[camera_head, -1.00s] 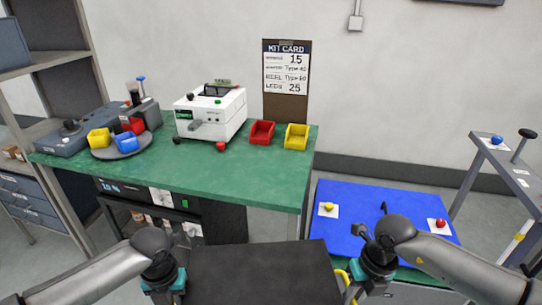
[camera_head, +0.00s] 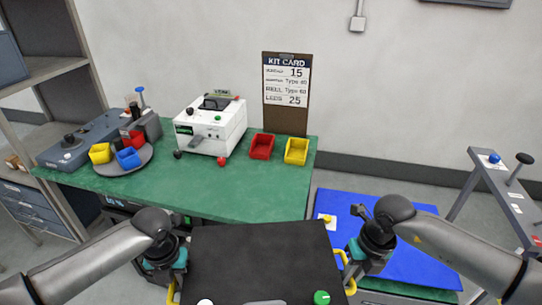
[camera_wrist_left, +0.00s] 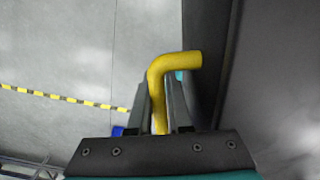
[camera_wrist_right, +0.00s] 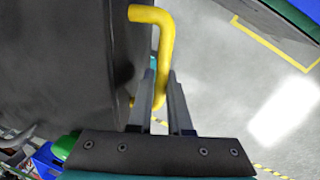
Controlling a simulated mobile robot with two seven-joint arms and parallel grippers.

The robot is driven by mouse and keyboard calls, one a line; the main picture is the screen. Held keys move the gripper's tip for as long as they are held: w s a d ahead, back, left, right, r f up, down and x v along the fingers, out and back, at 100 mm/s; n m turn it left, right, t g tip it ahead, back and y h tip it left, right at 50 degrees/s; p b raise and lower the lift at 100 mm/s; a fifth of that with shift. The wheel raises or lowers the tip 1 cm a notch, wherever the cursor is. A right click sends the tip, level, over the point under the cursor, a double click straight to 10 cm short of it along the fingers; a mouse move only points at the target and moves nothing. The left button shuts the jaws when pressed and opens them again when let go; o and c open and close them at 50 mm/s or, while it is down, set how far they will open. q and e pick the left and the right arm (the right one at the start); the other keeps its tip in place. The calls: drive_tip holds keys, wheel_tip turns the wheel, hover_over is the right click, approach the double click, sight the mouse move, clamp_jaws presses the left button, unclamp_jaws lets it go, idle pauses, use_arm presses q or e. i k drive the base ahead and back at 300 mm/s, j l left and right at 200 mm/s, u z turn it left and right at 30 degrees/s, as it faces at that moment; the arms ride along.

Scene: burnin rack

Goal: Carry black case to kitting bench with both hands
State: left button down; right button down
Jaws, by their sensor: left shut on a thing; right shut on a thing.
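The black case (camera_head: 262,255) is held between my two grippers at the bottom middle of the head view, in front of the green-topped kitting bench (camera_head: 215,195). My left gripper (camera_wrist_left: 160,110) is shut on the yellow handle (camera_wrist_left: 175,68) on the case's left side. My right gripper (camera_wrist_right: 158,100) is shut on the yellow handle (camera_wrist_right: 150,18) on its right side. A green knob (camera_head: 321,297) shows at the case's near edge. The case's underside is hidden.
The bench's front is bare. A white machine (camera_head: 210,125), a red bin (camera_head: 261,146), a yellow bin (camera_head: 296,151) and a round tray (camera_head: 112,168) stand further back. A blue mat (camera_head: 415,262) lies to the right, and a shelf (camera_head: 40,75) stands left.

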sight(265, 196)
drive_tip(key=i, duration=1.25)
